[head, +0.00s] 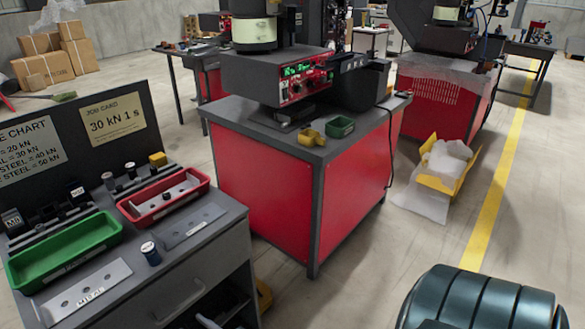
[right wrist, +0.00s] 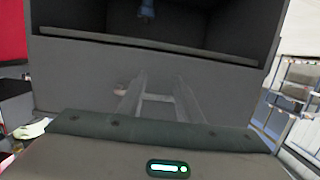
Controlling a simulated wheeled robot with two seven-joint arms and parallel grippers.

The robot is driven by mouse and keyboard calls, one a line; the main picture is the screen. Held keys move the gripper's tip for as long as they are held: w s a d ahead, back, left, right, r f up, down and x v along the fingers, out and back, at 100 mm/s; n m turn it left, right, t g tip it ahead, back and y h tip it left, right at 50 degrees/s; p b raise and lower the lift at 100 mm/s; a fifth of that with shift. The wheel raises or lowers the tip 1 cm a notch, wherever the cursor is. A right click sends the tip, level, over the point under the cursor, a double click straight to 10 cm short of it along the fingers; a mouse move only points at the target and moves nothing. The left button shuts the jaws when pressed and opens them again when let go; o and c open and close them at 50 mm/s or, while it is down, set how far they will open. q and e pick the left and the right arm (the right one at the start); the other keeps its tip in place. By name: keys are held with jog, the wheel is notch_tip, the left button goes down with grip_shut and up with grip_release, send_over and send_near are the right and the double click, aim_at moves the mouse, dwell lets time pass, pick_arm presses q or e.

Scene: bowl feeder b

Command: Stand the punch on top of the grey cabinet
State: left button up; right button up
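A small dark blue cylinder with a pale top, which looks like the punch (head: 151,253), stands upright near the front edge of the grey cabinet (head: 190,285) in the head view. It stands between two flat plates, with no gripper at it. In the right wrist view, my right gripper (right wrist: 158,105) has its two fingers apart with nothing seen between them. They are in front of a grey panel below a dark opening. A blue object (right wrist: 146,9) is cut off at the top; I cannot tell if it is the punch. My left gripper is not in view.
On the cabinet are a green tray (head: 62,252), a red tray (head: 165,207), flat plates (head: 86,289) and a rear rack of small dark parts. A job card board (head: 70,150) stands behind.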

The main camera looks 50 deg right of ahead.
jog(key=s+f+g, duration=0.3)
jog(key=s+f, duration=0.2)
jog(key=f, duration=0.5)
jog(key=s+f+g, duration=0.3)
jog(key=s+f, duration=0.2)
jog(key=f, duration=0.5)
jog(key=s+d+f+g, duration=0.2)
jog(key=s+f+g, duration=0.1)
jog(key=s+f, duration=0.4)
jog(key=s+d+f+n+g, duration=0.1)
jog(key=s+f+g, duration=0.3)
jog(key=s+f, duration=0.3)
jog(key=s, duration=0.4)
jog(key=shift+s+d+f+h, duration=0.35)
jog(key=shift+d+f+h, duration=0.05)
